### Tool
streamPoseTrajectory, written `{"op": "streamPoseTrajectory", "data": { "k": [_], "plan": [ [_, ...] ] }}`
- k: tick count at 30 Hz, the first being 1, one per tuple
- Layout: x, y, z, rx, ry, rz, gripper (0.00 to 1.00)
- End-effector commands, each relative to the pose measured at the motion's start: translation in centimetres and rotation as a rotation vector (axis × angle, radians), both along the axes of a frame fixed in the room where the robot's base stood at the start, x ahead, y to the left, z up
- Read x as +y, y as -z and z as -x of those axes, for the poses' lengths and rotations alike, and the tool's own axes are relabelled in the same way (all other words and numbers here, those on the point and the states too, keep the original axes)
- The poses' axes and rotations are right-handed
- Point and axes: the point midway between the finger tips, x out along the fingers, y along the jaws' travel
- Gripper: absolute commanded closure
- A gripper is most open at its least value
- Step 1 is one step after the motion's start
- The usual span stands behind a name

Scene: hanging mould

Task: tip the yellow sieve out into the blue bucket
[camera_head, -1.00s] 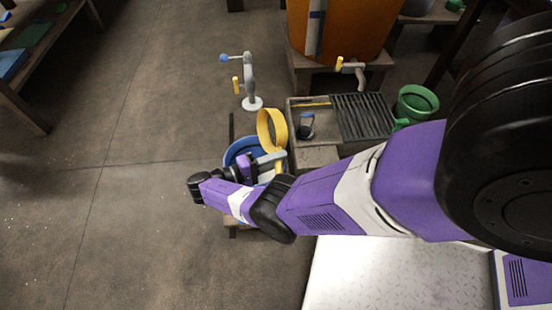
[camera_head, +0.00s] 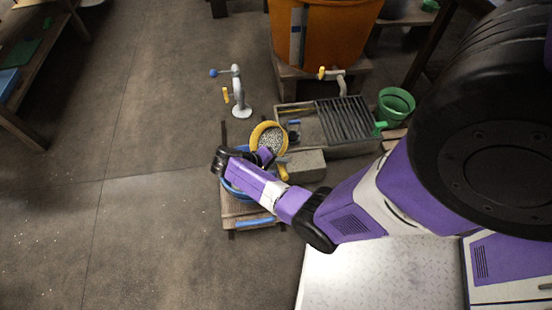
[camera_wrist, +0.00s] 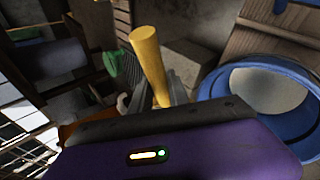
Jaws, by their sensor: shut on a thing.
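The yellow sieve (camera_head: 256,131) is in the head view, its round opening turned towards the camera and a grey speckled surface showing inside the ring. I cannot tell whether that is mesh or loose grains. My gripper (camera_wrist: 155,96) is shut on the sieve's yellow handle (camera_wrist: 147,55), which sticks up between the fingers in the wrist view. The blue bucket (camera_head: 233,186) stands below and beside the sieve, partly hidden by my arm. In the wrist view its blue rim (camera_wrist: 219,72) and pale inside show at the right, apart from the fingers.
The bucket stands on a low wooden stand (camera_head: 238,211). A grey block (camera_head: 305,166) and a trough with a dark grate (camera_head: 345,118) lie to the right, with a green pot (camera_head: 396,104) beyond. A grey tap post (camera_head: 240,98) stands behind.

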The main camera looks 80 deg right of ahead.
Motion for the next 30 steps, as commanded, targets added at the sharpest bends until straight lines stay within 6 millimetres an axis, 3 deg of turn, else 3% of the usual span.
{"op": "streamPoseTrajectory", "data": {
  "k": [1,4,16,18,21,30],
  "plan": [
    [-0.3,-0.6,0.6,-0.046,0.010,-0.037,1.00],
    [-0.7,0.0,1.1,-0.151,0.011,-0.127,1.00],
    [-1.6,3.4,1.8,-0.501,0.009,-0.435,1.00],
    [-1.5,1.5,1.5,-0.488,0.000,-0.430,1.00],
    [-1.5,0.3,1.6,-0.487,0.001,-0.429,1.00],
    [-1.4,-1.5,1.6,-0.484,0.003,-0.429,1.00]
  ]
}}
